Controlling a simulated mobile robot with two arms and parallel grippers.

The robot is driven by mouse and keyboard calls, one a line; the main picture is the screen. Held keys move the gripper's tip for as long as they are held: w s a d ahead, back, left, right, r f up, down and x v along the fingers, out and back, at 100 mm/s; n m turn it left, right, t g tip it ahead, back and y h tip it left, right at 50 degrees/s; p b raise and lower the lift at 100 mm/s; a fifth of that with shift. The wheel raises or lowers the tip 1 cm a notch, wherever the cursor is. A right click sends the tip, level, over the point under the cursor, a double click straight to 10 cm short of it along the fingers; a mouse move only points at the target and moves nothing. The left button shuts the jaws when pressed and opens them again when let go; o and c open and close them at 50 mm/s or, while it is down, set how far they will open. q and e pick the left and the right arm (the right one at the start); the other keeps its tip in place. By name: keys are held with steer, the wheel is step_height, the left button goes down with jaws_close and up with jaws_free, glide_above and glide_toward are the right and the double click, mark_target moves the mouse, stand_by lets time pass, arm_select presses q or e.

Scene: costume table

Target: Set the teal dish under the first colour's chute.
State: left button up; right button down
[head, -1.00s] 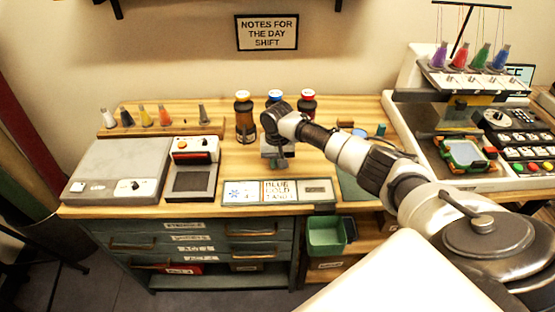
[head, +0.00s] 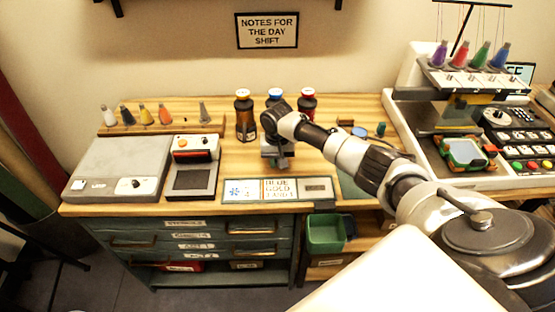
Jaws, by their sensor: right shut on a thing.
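My right gripper (head: 278,161) points down over the wooden worktop, in front of the blue-capped bottle (head: 275,96). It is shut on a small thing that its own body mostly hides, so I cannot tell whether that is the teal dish. I make out no teal dish elsewhere on the worktop. A yellow-capped bottle (head: 244,115) stands to the left and a red-capped bottle (head: 307,105) to the right. I cannot make out the chutes under them. A card (head: 278,190) at the front edge reads blue, then gold, with a third line unclear. My left gripper is not in view.
A grey box (head: 118,168) and a small dark-screened device (head: 192,168) fill the left side. A cone rack (head: 160,129) stands behind them. A green bin (head: 325,233) hangs at the front. An embroidery machine (head: 460,120) stands at the right.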

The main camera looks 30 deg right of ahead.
steer(key=shift+f, duration=0.35)
stand_by(0.4)
steer(key=c, duration=1)
jaws_free()
steer(key=shift+r, duration=0.15)
step_height(320, 180, up, 4)
steer(key=p, duration=0.5)
steer(key=shift+r, duration=0.15)
